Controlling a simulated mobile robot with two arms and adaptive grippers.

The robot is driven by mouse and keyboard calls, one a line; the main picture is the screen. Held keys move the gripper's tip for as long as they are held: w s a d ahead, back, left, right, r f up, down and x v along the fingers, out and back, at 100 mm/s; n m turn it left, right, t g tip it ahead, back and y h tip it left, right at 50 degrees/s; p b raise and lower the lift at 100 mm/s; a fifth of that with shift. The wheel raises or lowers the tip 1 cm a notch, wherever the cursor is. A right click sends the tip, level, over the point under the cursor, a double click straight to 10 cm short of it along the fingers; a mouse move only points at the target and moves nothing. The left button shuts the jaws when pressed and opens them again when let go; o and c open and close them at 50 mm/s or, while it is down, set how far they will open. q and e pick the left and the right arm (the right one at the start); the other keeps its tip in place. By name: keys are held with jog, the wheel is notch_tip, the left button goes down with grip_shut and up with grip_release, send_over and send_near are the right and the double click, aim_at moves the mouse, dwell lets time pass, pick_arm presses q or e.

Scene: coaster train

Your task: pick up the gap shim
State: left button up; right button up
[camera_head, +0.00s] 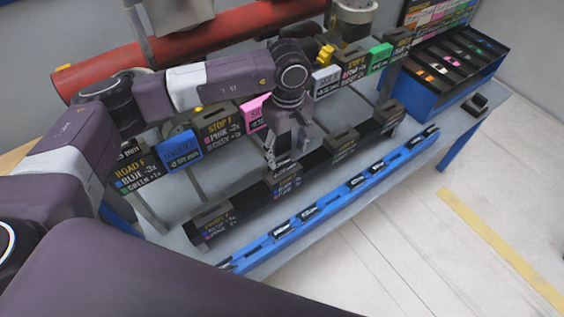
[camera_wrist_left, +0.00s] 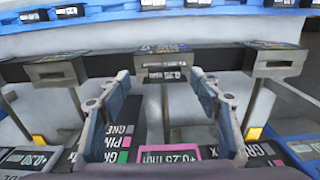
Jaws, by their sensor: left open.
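No part is plainly marked as the gap shim. Coloured tags stand along the rear row: a pink tag (camera_head: 253,113), a blue tag (camera_head: 181,149), a silver tag (camera_head: 325,80) and a green tag (camera_head: 380,57). In the left wrist view a pink-edged label (camera_wrist_left: 168,154) reading about 0.25 mm lies low between the fingers. My left gripper (camera_head: 286,152) is open and empty, just right of the pink tag and over the dark front rail. Its spread fingers also show in the left wrist view (camera_wrist_left: 164,84). My right gripper is out of view.
A dark rail (camera_head: 318,160) with several labelled blocks runs across the bench. A blue rail (camera_head: 330,205) with small dark pieces lies along the front edge. A blue slotted bin (camera_head: 440,92) stands at the right. A red cylinder (camera_head: 235,32) lies behind.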

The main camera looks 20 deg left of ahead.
aim_at(283, 164)
pick_arm(q)
jog(key=shift+s+a+f+p, duration=0.1)
jog(key=shift+a+f+p, duration=0.15)
jog(key=shift+f+p, duration=0.25)
jog(key=shift+s+a+f+p, duration=0.1)
jog(key=shift+a+f+p, duration=0.1)
jog(key=shift+f+p, duration=0.3)
notch_tip(283, 164, down, 3)
jog(key=shift+w+r, duration=0.1)
jog(key=shift+r, duration=0.1)
jog(key=c, duration=1.2)
jog(key=shift+c, duration=0.3)
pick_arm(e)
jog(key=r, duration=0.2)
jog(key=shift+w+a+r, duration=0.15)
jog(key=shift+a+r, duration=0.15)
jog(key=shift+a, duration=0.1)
